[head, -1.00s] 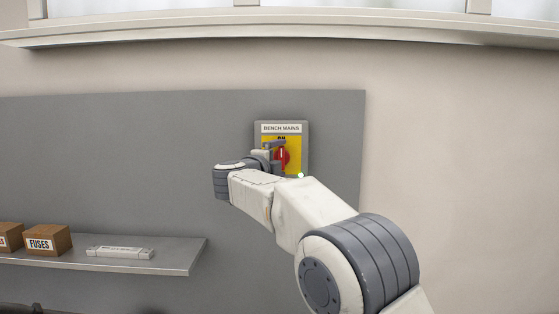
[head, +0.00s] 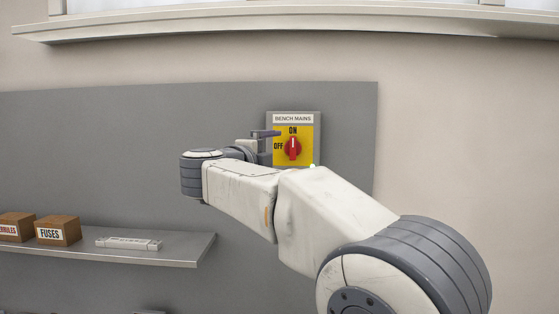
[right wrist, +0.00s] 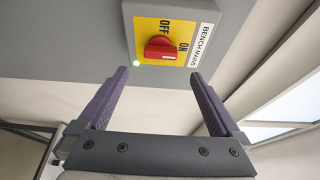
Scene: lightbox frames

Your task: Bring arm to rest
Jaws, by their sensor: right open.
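The bench mains switch (head: 307,157) is a yellow plate in a grey box on the wall panel. Its red knob (head: 293,148) stands upright, in line with ON; OFF is printed to the left. My right gripper (head: 265,138) is just left of the knob in the head view, partly hidden by its own wrist. In the right wrist view the gripper (right wrist: 159,76) is open and empty. The red knob (right wrist: 160,50) shows beyond and between the fingertips, apart from them. A green lamp (right wrist: 138,63) glows on the box's edge. My left gripper is not in view.
A grey shelf (head: 190,249) juts out at the lower left. It holds a box marked FUSES (head: 58,231), another brown box (head: 16,227) and a pale flat bar (head: 128,243). A window ledge (head: 300,22) runs along the top. The wall at the right is bare.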

